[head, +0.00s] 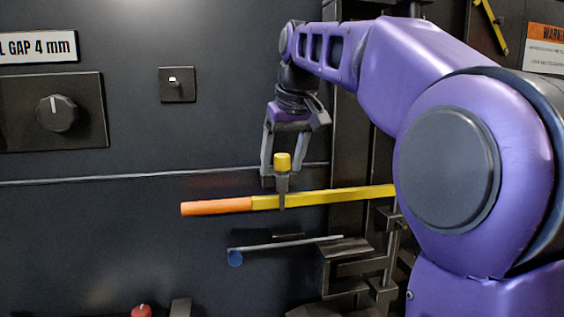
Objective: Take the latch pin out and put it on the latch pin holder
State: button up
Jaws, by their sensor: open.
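The latch pin (282,161) looks to be the upright pin with the yellow head, standing at a grey bracket by the yellow bar (320,197) with the orange handle end. My gripper (281,178) reaches down from above. It is open, with its fingers on either side of the pin's yellow head. I cannot tell whether either finger touches the head. I cannot clearly make out the latch pin holder; a small dark ledge (287,235) shows below the bar.
Dark metal brackets (350,260) stand at the right. A red knob (141,311) shows at the bottom edge. A dial (57,113) and a switch (176,83) are on the dark panel. The panel's left middle is clear.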

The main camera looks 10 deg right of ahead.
jog(key=shift+f, duration=0.1)
grip_shut()
dwell(0.4)
jog(key=shift+r, duration=0.5)
dwell(0.5)
notch_tip(320, 180, up, 11)
dwell(2.4)
jog(key=shift+f, duration=0.1)
